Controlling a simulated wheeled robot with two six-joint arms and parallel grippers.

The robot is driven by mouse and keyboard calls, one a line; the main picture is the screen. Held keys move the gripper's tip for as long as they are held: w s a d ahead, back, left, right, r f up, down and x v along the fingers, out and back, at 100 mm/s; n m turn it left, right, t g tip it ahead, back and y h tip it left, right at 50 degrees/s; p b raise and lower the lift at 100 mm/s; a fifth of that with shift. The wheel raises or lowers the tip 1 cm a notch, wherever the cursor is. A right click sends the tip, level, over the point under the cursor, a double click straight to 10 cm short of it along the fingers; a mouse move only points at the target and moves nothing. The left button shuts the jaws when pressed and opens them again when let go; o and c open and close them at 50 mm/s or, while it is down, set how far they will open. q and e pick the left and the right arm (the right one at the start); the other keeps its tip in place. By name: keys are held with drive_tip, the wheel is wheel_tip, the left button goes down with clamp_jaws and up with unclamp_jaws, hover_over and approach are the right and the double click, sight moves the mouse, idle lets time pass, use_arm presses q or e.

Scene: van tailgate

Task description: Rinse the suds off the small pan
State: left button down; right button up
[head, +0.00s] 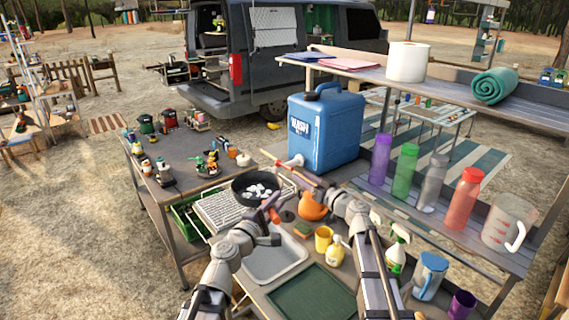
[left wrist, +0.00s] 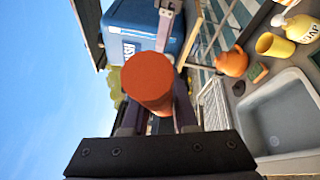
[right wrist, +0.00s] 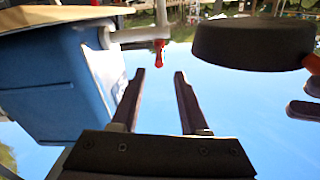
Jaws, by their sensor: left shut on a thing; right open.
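The small dark pan (head: 257,189) hangs over the white drying rack and sink area, with white suds inside. Its orange handle (left wrist: 148,80) is clasped in my left gripper (head: 270,220), which is shut on it. In the right wrist view the underside of the pan (right wrist: 252,44) shows at upper right. The blue water container (head: 326,132) marked WASH stands behind, with a white tap (head: 295,160) that has a red lever (right wrist: 160,52). My right gripper (right wrist: 158,80) is open and empty, its fingers pointing toward the tap. I cannot see any water running.
The grey sink basin (head: 275,262) lies below, with a green mat (head: 311,293) in front. An orange kettle (head: 312,207), yellow cup (head: 323,238), soap bottle (head: 336,252) and spray bottle (head: 397,255) crowd the right. Coloured bottles line the shelf behind.

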sight(280, 162)
drive_tip(key=x, duration=1.1)
drive_tip(key=shift+w+a, duration=0.1)
drive_tip(key=shift+w, duration=0.25)
clamp_jaws()
idle(0.9)
